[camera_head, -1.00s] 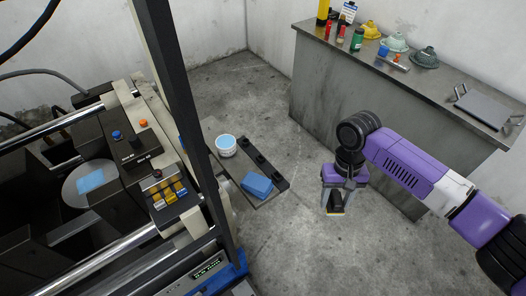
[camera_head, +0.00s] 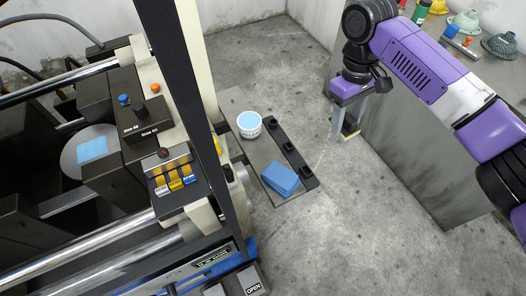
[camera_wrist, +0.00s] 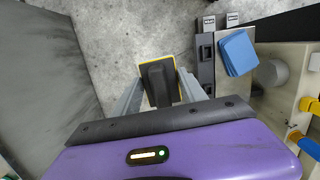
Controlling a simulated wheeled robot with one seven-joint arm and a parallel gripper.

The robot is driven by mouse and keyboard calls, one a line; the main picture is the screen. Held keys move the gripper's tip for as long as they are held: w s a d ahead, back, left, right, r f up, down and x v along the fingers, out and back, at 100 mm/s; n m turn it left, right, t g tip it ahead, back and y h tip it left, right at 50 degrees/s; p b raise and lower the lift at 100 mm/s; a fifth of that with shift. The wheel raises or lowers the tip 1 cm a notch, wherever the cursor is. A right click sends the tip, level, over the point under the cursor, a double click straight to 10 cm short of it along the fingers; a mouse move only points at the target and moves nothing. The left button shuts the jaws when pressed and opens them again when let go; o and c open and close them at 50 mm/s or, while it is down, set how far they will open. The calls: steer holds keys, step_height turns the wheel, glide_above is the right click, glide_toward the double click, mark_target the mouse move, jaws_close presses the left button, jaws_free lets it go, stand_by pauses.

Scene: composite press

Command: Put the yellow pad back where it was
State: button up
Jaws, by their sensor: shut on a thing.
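The yellow pad (camera_wrist: 159,80) has a dark block-like handle on a thin yellow base, seen between my fingers in the wrist view. My gripper (camera_wrist: 158,92) is shut on it. In the head view my gripper (camera_head: 347,120) hangs to the right of the grey shelf plate, above the floor, with the yellow pad (camera_head: 350,132) at its tips, partly hidden by the fingers.
The shelf plate (camera_head: 232,100) carries a white tub (camera_head: 249,125) with light-blue contents, a blue block (camera_head: 281,179) and a black strip (camera_head: 291,151) with several sockets. The press (camera_head: 190,192) stands left. A grey counter (camera_head: 400,140) is at right. Floor between is clear.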

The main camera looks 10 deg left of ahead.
steer(key=a+r+n+t+b, duration=0.1)
steer(key=a+r+n, duration=0.1)
steer(key=a+n, duration=0.5)
step_height(320, 180, up, 6)
steer(key=n+t+y+b, duration=0.2)
steer(key=n+b, duration=0.1)
steer(key=n, duration=2.5)
glide_above(263, 151)
steer(key=f, duration=0.9)
steer(key=f+p, duration=0.1)
steer(key=f, duration=0.9)
steer(key=shift+s+d+f, duration=0.1)
steer(key=shift+s+f, duration=0.1)
steer(key=shift+f, duration=0.15)
steer(key=o, duration=1.5)
steer(key=r, duration=0.4)
steer(key=s+r, duration=0.1)
steer(key=r, duration=0.3)
steer(key=d+r+b, duration=0.1)
steer(key=r, duration=0.3)
steer(key=shift+s+r, duration=0.1)
steer(key=shift+s, duration=0.15)
